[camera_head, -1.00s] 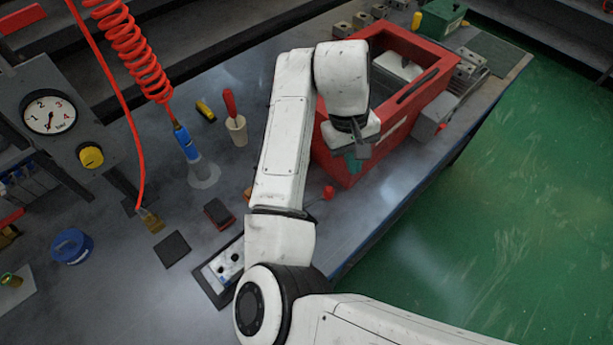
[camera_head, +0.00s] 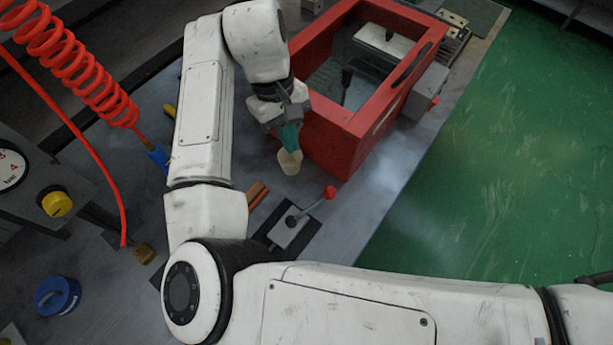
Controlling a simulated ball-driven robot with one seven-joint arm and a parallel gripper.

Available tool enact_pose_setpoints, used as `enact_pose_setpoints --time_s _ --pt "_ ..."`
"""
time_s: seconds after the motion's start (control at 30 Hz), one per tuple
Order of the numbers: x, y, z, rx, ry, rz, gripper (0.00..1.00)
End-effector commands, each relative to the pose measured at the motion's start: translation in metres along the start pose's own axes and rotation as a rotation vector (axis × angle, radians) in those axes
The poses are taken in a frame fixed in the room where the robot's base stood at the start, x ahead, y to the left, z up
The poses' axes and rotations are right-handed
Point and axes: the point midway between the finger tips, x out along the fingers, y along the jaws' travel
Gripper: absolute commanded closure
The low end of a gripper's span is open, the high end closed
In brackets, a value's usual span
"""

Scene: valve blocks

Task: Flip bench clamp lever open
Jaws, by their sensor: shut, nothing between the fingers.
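The bench clamp (camera_head: 290,226) is a pale plate on a dark base on the bench, below the red box. Its lever rises at a slant to the right and ends in a red ball knob (camera_head: 329,192). My gripper (camera_head: 288,137) points down beside the red box, above and slightly left of the knob, and apart from it. Its teal fingers look closed. A pale rounded shape (camera_head: 290,162) shows just below the tips; I cannot tell whether it touches them. My forearm hides part of the bench to the left.
The open red box (camera_head: 345,150) stands right of my gripper, close to it. An orange-brown piece (camera_head: 258,195) lies left of the clamp. A blue ring (camera_head: 57,296) and a red coiled hose (camera_head: 75,65) are at left. Green floor lies beyond the bench edge.

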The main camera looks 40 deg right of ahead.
Motion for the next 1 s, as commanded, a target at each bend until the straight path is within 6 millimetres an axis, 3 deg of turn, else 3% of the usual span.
enact_pose_setpoints --time_s 0.27,0.63,0.8,1.0 --pt "0.031 0.0 0.001 -0.001 -0.003 0.001 1.0" --pt "0.103 0.0 0.001 -0.002 -0.002 0.0 1.0" --pt "0.11 -0.001 0.024 0.0 0.0 0.0 1.0" --pt "0.117 0.0 0.035 0.001 0.0 0.0 1.0"
